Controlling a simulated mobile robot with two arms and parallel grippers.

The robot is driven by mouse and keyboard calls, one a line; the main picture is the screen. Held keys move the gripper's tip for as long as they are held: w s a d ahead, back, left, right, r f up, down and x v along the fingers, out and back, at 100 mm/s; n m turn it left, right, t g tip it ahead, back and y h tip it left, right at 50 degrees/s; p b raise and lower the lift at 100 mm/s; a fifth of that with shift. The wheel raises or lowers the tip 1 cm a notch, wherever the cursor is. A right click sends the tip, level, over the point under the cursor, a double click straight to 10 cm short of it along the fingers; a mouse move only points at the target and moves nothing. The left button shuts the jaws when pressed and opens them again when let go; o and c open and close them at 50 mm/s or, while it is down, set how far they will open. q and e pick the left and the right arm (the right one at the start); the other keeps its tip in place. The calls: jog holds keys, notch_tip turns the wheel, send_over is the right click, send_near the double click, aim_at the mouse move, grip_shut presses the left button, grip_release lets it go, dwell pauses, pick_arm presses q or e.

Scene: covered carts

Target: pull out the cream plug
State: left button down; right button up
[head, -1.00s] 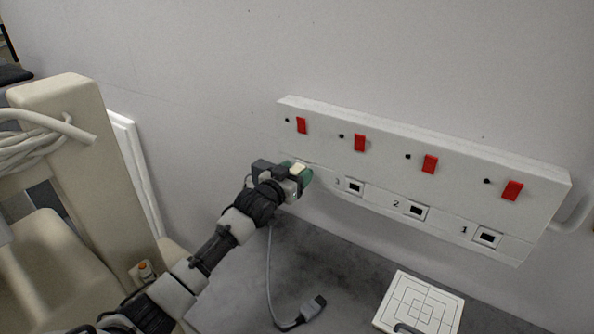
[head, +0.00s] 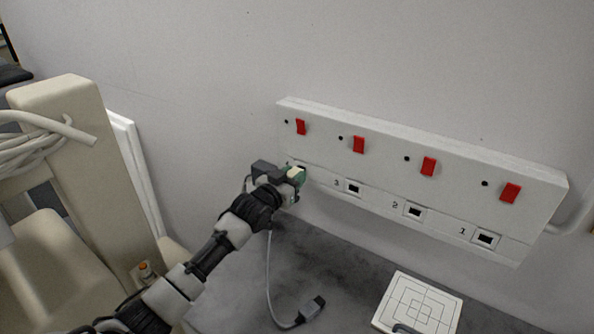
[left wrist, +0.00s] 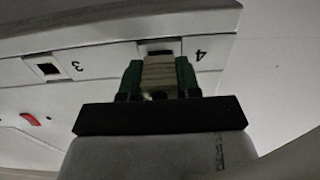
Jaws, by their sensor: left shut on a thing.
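The cream plug (left wrist: 160,75) sits between the green fingertips of my left gripper (left wrist: 160,80), which is shut on it. In the head view, my left gripper (head: 296,175) is at the left end of the white socket panel (head: 450,180), and a bit of cream shows there. In the left wrist view, the dark opening of socket 4 (left wrist: 159,46) shows just beyond the plug's front end. I cannot tell whether the plug's tip is still inside. My right gripper is not in view.
Sockets 3 (head: 353,188), 2 (head: 414,211) and 1 (head: 485,238) are empty. Several red switches line the panel above. A grey cable with a dark connector (head: 312,308) lies on the grey surface below. A white patterned tile (head: 420,303) lies at right. A beige cart (head: 75,150) stands at left.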

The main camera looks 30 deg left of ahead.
pick_arm(q)
jog(key=shift+s+a+r+p, duration=0.1)
jog(key=shift+s+a+p, duration=0.1)
jog(key=shift+s+p, duration=0.8)
jog(key=shift+s+a+p, duration=0.15)
jog(key=shift+s+p, duration=0.35)
jog(key=shift+s, duration=0.9)
